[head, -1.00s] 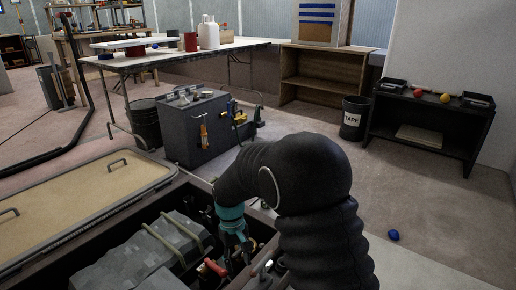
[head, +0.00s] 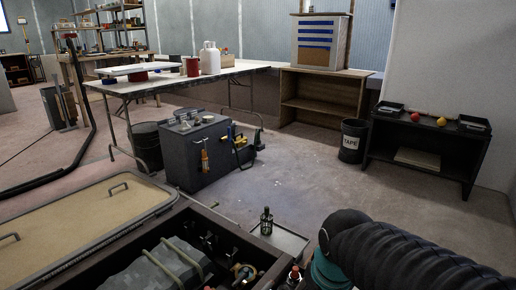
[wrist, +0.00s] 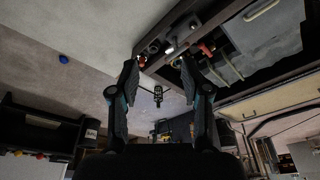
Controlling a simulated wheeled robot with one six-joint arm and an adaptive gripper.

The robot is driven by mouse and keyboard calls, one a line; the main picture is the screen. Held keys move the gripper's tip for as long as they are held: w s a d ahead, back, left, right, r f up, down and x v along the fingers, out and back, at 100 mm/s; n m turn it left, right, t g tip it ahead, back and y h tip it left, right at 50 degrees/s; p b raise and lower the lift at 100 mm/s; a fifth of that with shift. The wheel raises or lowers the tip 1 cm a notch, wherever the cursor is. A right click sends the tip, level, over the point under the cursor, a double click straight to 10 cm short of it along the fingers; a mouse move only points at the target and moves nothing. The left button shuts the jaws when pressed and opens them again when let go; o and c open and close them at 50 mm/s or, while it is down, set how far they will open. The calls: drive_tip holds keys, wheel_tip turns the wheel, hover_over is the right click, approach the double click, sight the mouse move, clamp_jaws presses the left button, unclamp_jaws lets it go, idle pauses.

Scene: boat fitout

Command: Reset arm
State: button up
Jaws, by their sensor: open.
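My arm reaches in from the lower right of the head view, with its teal wrist part (head: 328,272) low in the picture; the fingers are not visible there. In the wrist view, which is upside down, my gripper (wrist: 159,68) has its two fingers wide apart with nothing held between them. A small dark bottle (head: 266,222) stands upright on a flat tray (head: 292,243) beside the open hatch. It also shows beyond the fingers in the wrist view (wrist: 158,96).
The open hatch (head: 232,228) holds a grey block and several fittings. A dark tool cabinet (head: 198,160), a tape bin (head: 353,142) and a black bench (head: 420,148) stand beyond. A blue ball (wrist: 63,58) lies on the floor. Middle floor is clear.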

drive_tip(key=s+d+r+m+t+p, duration=0.1)
drive_tip(key=s+d+r, duration=0.3)
drive_tip(key=r, duration=0.4)
drive_tip(key=shift+m+t+p, duration=0.3)
drive_tip(key=shift+t+p, duration=0.25)
drive_tip(key=shift+t, duration=0.35)
drive_tip(key=shift+s+d, duration=0.1)
